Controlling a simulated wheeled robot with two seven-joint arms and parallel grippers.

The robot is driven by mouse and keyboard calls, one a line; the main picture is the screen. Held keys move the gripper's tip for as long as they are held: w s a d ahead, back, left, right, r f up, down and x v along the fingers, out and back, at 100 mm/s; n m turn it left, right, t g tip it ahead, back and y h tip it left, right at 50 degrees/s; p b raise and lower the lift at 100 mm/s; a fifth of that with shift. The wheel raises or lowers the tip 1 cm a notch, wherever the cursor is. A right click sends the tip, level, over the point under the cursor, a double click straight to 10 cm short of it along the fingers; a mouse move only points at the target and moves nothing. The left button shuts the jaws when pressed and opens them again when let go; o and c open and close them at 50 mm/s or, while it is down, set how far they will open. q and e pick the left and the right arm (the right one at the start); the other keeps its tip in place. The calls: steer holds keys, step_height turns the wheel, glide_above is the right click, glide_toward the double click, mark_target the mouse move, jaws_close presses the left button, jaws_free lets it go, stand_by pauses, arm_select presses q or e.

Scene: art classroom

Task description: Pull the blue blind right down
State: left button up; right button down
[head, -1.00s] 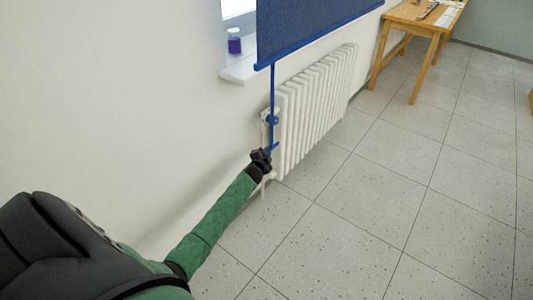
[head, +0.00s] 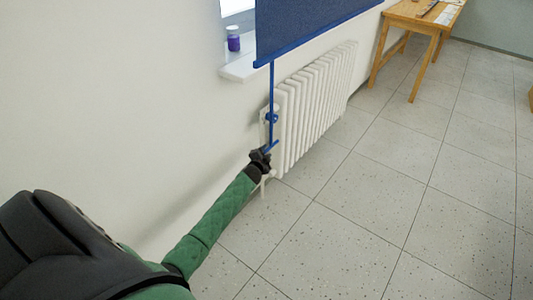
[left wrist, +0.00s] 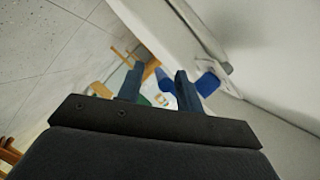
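The blue blind (head: 310,25) hangs partly down over the window at the top of the head view, its lower bar above the radiator. A thin blue pull rod (head: 271,95) hangs from the bar and ends in a small crossbar handle (head: 271,146). My left gripper (head: 261,157) is at the lower end of the rod, close to the handle. In the left wrist view its two fingers (left wrist: 157,88) stand apart, with a blue part (left wrist: 152,69) showing between them and room visible through the gap. Whether a finger touches the handle I cannot tell. My right gripper is out of view.
A purple jar (head: 233,40) stands on the sill. A wooden table (head: 425,18) is farther back.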

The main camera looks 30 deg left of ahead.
arm_select(q)
steer(key=v, duration=0.7)
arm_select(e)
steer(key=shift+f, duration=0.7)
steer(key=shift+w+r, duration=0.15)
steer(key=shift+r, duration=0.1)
arm_select(q)
steer(key=shift+f, duration=0.1)
